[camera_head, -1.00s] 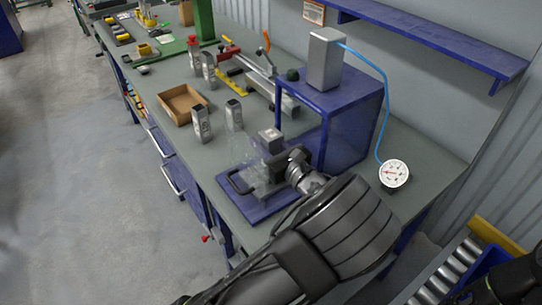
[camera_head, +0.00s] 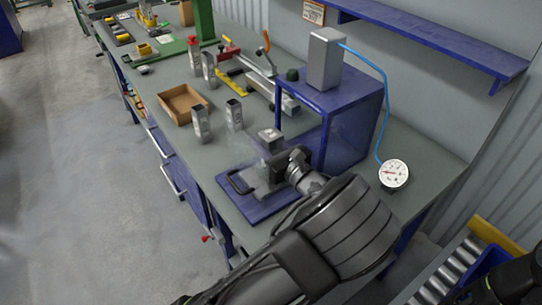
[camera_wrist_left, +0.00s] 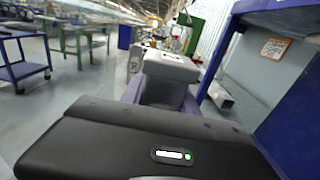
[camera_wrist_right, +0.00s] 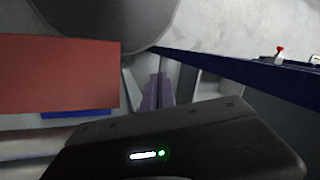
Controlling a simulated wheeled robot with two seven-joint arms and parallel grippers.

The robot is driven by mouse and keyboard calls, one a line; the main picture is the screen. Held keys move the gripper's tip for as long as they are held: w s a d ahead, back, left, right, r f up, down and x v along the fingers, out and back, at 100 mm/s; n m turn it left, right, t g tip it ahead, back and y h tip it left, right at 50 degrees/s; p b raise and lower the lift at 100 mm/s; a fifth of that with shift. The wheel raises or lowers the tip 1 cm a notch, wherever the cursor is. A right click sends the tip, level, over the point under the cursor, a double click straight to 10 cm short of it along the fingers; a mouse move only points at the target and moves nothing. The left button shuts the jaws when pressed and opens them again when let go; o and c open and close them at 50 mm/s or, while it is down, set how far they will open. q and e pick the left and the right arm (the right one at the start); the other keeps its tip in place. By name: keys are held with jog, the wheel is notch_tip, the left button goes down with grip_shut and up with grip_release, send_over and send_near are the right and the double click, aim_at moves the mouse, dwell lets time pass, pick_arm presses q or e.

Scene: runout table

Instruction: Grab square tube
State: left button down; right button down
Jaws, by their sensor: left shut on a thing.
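My left gripper (camera_head: 268,163) is shut on a grey square tube (camera_head: 270,135), which stands upright over the blue plate (camera_head: 245,207) at the near end of the bench. In the left wrist view the tube's pale top (camera_wrist_left: 172,66) shows between the two fingers. The gripper hides the tube's lower end, so I cannot tell if it touches the plate. Other square tubes stand upright on the bench, one near the tray (camera_head: 200,124) and one beside it (camera_head: 234,114). My right gripper (camera_wrist_right: 157,92) looks shut and empty, away from the tubes.
A blue stand (camera_head: 352,125) with a grey block (camera_head: 325,60) on top rises just right of the held tube. A blue hose leads to a dial gauge (camera_head: 394,173). A cardboard tray (camera_head: 171,107) lies left. A clamp tool (camera_head: 262,78) and a blue shelf (camera_head: 435,40) are behind.

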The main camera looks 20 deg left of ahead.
pick_arm(q)
jog(key=shift+r, duration=0.1)
notch_tip(320, 180, up, 10)
dwell(0.6)
dwell(0.5)
